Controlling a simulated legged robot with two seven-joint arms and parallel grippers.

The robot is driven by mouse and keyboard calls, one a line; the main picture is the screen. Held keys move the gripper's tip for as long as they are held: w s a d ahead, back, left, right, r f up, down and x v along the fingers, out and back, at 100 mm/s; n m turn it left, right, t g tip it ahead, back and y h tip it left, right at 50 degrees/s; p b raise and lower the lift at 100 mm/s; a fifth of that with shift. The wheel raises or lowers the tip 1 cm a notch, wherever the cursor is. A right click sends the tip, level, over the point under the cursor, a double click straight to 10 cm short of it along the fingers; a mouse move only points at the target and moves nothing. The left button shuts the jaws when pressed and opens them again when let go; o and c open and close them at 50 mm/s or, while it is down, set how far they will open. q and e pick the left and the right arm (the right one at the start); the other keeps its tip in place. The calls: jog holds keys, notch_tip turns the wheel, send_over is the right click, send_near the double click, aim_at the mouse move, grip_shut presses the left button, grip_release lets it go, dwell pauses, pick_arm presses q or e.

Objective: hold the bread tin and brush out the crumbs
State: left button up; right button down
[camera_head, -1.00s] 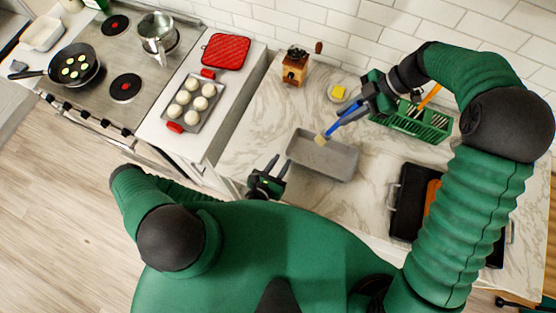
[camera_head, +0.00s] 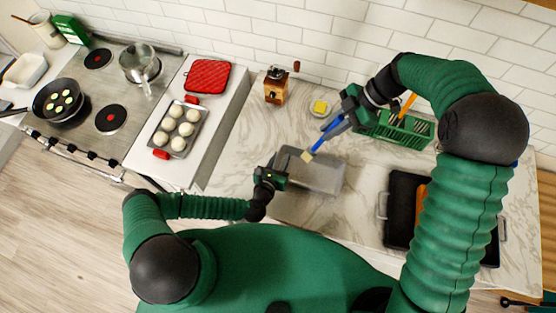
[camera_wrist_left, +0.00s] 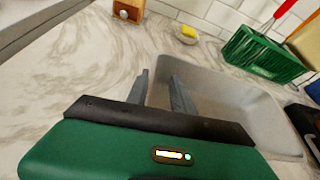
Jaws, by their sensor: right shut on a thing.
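The grey bread tin (camera_head: 322,178) lies on the marble counter and also shows in the left wrist view (camera_wrist_left: 235,100). My left gripper (camera_head: 277,163) is at the tin's left end. In the left wrist view its two fingers (camera_wrist_left: 163,88) are apart, with the tin's near side wall seeming to run between them; contact cannot be made out. My right gripper (camera_head: 343,119) is shut on the blue handle of a brush (camera_head: 319,143). The brush's pale bristles point down-left over the tin's far edge. No crumbs can be made out.
A green rack (camera_head: 405,128) stands behind the tin, right of a yellow block (camera_head: 320,107) on a small dish. A wooden grinder (camera_head: 275,88) is at the back. A black tray (camera_head: 401,205) lies to the right. The counter left of the tin is clear.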

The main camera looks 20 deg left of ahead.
pick_arm(q)
jog(key=shift+c, duration=0.7)
jog(key=shift+a, duration=0.5)
grip_shut()
pick_arm(e)
jog(key=shift+a, duration=0.6)
pick_arm(q)
jog(key=shift+a+f, duration=0.1)
jog(key=shift+a, duration=0.4)
jog(key=shift+d, duration=0.7)
pick_arm(e)
jog(key=shift+d, duration=0.2)
pick_arm(q)
jog(key=shift+a, duration=0.1)
pick_arm(e)
jog(key=shift+a, duration=0.1)
pick_arm(q)
jog(key=shift+a, duration=0.3)
pick_arm(e)
jog(key=shift+a, duration=0.35)
pick_arm(q)
jog(key=shift+d, duration=0.15)
pick_arm(e)
jog(key=shift+d, duration=0.15)
